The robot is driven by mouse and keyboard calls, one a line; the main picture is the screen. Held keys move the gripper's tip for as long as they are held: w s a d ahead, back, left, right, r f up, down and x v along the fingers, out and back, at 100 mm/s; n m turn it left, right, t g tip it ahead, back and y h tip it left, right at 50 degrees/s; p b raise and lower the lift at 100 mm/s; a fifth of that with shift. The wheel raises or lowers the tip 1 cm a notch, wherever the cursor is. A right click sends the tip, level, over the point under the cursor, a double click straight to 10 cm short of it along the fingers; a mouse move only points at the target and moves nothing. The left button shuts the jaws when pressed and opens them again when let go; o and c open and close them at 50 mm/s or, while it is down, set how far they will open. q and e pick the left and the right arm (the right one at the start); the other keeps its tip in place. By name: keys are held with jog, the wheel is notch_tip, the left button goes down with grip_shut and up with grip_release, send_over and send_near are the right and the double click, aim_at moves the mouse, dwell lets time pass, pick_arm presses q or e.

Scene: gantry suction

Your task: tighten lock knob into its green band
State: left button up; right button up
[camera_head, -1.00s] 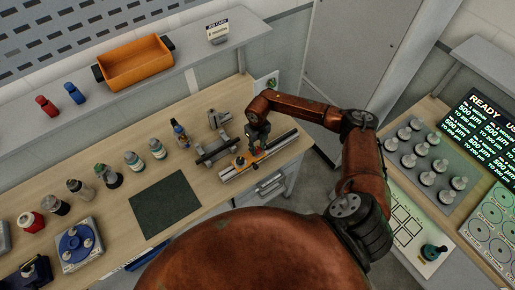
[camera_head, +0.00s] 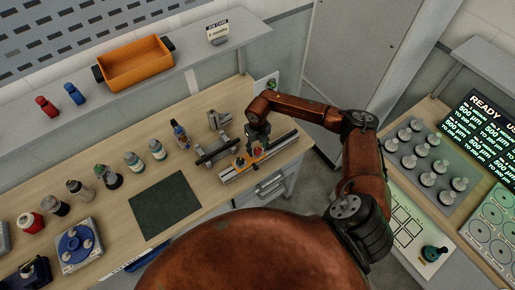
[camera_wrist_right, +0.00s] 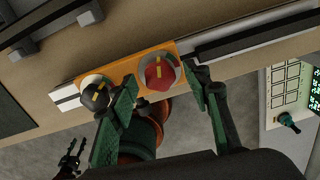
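An orange carriage (camera_wrist_right: 125,72) sits on the pale rail and carries two round knobs. One knob is red with a yellow stripe (camera_wrist_right: 158,73); the other is black with a yellow stripe (camera_wrist_right: 96,95).
A dark rail (camera_wrist_right: 245,42) runs to the right beside the carriage. A grey bar fixture (camera_head: 214,151) stands left of it on the bench. Several bottles, a dark green mat (camera_head: 165,205) and an orange bin (camera_head: 135,64) lie further left.

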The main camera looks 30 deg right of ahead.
aim_at(258, 150)
notch_tip(258, 150, up, 12)
dwell(0.7)
